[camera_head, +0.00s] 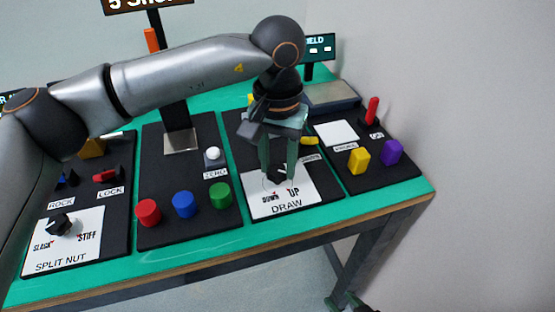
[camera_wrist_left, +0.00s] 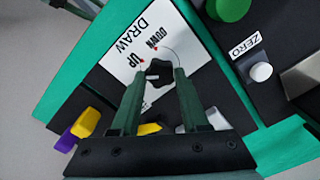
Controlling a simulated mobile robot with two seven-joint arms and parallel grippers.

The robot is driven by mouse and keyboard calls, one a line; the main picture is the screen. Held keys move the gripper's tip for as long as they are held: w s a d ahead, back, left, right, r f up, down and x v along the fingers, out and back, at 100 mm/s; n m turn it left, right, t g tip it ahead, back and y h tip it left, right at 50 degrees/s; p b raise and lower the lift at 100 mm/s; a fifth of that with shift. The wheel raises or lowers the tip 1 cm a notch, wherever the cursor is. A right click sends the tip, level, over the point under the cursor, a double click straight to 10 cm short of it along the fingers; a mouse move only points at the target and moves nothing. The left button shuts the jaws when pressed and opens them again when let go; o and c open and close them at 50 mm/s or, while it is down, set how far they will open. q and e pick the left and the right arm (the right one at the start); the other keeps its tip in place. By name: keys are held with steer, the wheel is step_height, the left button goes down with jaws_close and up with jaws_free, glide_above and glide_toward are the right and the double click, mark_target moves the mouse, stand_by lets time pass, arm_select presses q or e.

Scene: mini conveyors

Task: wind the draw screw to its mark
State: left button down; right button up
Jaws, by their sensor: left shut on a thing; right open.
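The draw screw is a black lobed knob (camera_head: 277,176) on a white card lettered DOWN, UP and DRAW (camera_head: 263,207). It also shows in the left wrist view (camera_wrist_left: 160,70), with a pale pointer line on it and small red marks by the words UP and DOWN. My left gripper (camera_head: 278,172) comes down from above, its green fingers on either side of the knob and shut on it. In the left wrist view its fingertips (camera_wrist_left: 160,74) flank the knob. My right gripper (camera_head: 347,301) shows only partly at the bottom edge, below the table, open.
Red (camera_head: 148,212), blue (camera_head: 185,204) and green (camera_head: 220,195) buttons stand left of the draw card. A white ZERO button (camera_head: 213,157) is behind them. Yellow (camera_head: 358,160) and purple (camera_head: 391,151) pieces stand to the right. The SPLIT NUT panel (camera_head: 65,245) is far left.

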mark_target(278, 170)
arm_select(q)
steer(key=shift+m, duration=2.3)
steer(key=shift+c, duration=2)
jaws_free()
step_height(278, 170, up, 13)
steer(key=p, duration=0.2)
steer(key=shift+f, duration=0.2)
